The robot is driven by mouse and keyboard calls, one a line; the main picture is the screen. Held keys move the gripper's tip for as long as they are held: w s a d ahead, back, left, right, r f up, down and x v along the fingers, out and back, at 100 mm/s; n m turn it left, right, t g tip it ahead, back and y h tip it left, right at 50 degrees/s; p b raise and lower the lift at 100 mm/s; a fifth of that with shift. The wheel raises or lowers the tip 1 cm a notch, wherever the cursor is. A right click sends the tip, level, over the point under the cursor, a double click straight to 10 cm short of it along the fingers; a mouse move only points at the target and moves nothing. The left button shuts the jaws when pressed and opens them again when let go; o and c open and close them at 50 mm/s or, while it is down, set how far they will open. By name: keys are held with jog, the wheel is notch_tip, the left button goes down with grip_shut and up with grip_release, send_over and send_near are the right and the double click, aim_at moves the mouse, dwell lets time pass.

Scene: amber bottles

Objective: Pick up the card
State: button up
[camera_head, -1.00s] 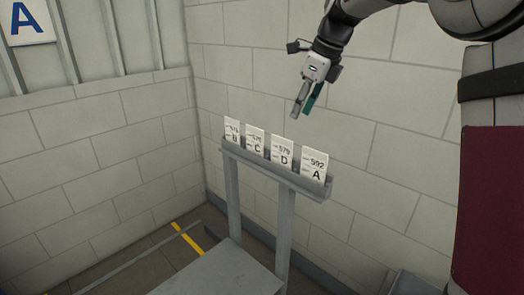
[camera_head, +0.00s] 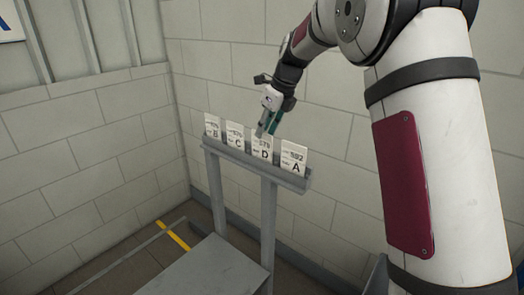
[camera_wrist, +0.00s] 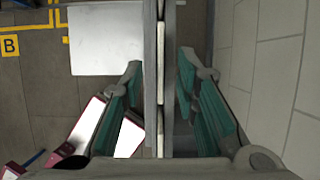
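Several white cards stand upright in a row in a grey rack (camera_head: 228,153). From left to right they read B (camera_head: 212,127), C (camera_head: 236,133), D (camera_head: 262,150) and A (camera_head: 293,160). My gripper (camera_head: 266,131) is at the top of card D in the head view and covers part of it. In the wrist view, looking down, my gripper (camera_wrist: 161,68) has its green-padded fingers apart on either side of the rack. The cards show there only as thin white edges (camera_wrist: 160,60) between the fingers. No card is visibly gripped.
The block wall (camera_head: 340,130) is close behind the rack. A grey platform (camera_head: 215,270) lies low in front of the rack's posts; it also shows in the wrist view (camera_wrist: 105,40). Yellow floor marking (camera_head: 175,235) lies to the left. Room in front of the cards is free.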

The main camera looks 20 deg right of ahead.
aim_at(262, 150)
jog(key=shift+p+x, duration=0.3)
jog(key=shift+x, duration=1.7)
grip_shut()
jog(key=shift+r, duration=0.15)
